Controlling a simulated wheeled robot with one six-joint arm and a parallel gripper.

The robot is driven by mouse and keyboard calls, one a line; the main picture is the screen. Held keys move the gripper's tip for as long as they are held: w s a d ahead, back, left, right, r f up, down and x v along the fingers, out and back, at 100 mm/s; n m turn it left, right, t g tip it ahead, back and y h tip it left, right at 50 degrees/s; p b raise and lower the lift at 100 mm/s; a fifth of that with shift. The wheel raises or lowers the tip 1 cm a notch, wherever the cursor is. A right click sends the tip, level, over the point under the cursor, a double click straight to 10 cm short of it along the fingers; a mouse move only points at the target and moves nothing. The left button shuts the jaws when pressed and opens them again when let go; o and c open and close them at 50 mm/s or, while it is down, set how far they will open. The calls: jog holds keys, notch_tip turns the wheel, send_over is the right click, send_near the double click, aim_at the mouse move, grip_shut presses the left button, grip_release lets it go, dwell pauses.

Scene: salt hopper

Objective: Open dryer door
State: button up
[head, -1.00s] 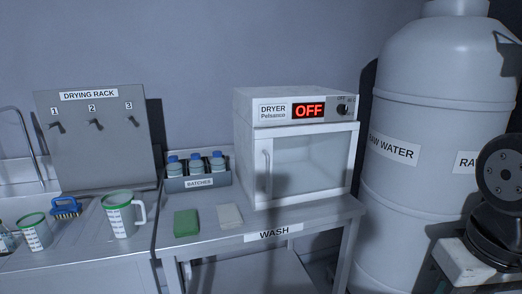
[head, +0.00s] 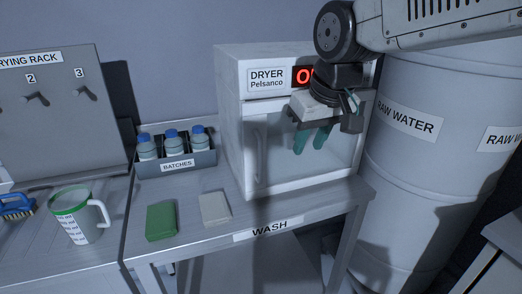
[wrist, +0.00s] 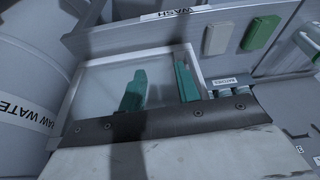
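The white dryer (head: 228,105) stands on the wash table with its door (head: 345,155) shut. The door has a glass pane, and its upright handle (head: 257,155) is on the left side. My gripper (head: 313,142) has teal fingers and hangs in front of the upper middle of the door, right of the handle. Its fingers are apart with nothing between them. The wrist view shows the two fingers (wrist: 160,90) spread over the door pane (wrist: 105,85). My gripper and arm hide part of the red display and the dryer's right top.
A batches tray (head: 204,161) with several blue-capped bottles stands left of the dryer. A green sponge (head: 161,221) and a pale pad (head: 215,208) lie on the table (head: 190,246) in front. A measuring jug (head: 76,222) is further left. The raw water tank (head: 425,165) is close on the right.

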jog(key=n, duration=0.1)
send_over(261, 147)
jog(key=s+d, duration=0.2)
jog(key=shift+w+a+f+y, duration=0.15)
jog(key=shift+a+y, duration=0.25)
jog(key=shift+a, duration=0.1)
jog(key=x, duration=0.7)
jog(key=shift+w, duration=0.2)
jog(key=shift+t, duration=0.3)
grip_shut()
